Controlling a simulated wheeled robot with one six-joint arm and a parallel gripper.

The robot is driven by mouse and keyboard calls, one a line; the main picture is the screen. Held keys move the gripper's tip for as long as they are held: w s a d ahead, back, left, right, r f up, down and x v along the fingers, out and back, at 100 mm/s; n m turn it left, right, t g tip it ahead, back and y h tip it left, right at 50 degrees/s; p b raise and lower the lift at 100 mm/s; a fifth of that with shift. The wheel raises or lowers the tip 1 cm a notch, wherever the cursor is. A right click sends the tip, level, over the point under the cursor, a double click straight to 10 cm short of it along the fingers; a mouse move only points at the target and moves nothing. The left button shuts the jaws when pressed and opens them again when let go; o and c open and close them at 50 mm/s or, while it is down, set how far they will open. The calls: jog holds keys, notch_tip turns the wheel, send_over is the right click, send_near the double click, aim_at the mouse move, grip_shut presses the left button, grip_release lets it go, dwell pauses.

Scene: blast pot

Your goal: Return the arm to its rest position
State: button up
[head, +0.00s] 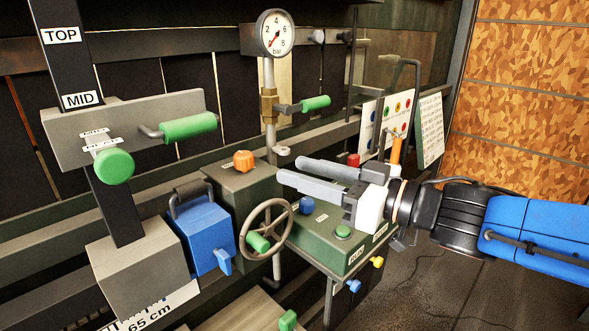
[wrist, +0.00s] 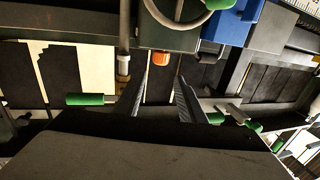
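My gripper (head: 287,169) reaches in from the right in the head view, its two grey fingers pointing left. The fingers are parallel with a gap between them, and I see nothing held. The fingertips are over the right part of the dark green box, to the right of its orange knob (head: 243,161) and apart from it. In the wrist view my gripper (wrist: 164,62) shows both fingers spread, with the orange knob (wrist: 159,57) seen beyond the gap. My blue arm extends to the right.
A handwheel (head: 267,228) and a blue box (head: 203,235) stand left of the gripper. A pressure gauge (head: 275,34) on a pipe with a green-handled valve (head: 315,103) rises behind. A green button panel (head: 340,253) lies below the fingers. Open floor shows at lower right.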

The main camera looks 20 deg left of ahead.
jog(key=w+d+f+m+t+h, duration=0.2)
jog(key=w+d+m+t+h, duration=0.3)
jog(key=d, duration=0.4)
jog(key=w+d+f+m+t+h, duration=0.1)
jog(key=w+d+m+t+h, duration=0.15)
jog(key=w+d, duration=0.5)
jog(key=d+f+m+h, duration=0.2)
jog(key=d+f+h, duration=0.1)
jog(key=d, duration=0.4)
jog(key=d+f+m+h, duration=0.2)
jog(key=d+f+h, duration=0.15)
jog(key=d, duration=0.45)
jog(key=s+d+f+m+g+h, duration=0.1)
jog(key=s+d+f+m+g, duration=0.1)
jog(key=s+d+f, duration=0.3)
jog(key=s+d+f+m+g+h, duration=0.1)
jog(key=s+d+f+g, duration=0.4)
jog(key=s, duration=0.9)
notch_tip(320, 180, down, 3)
jog(key=shift+d+f+m+h, duration=0.2)
jog(key=shift+d+m+h, duration=0.15)
jog(key=shift+d+h, duration=0.3)
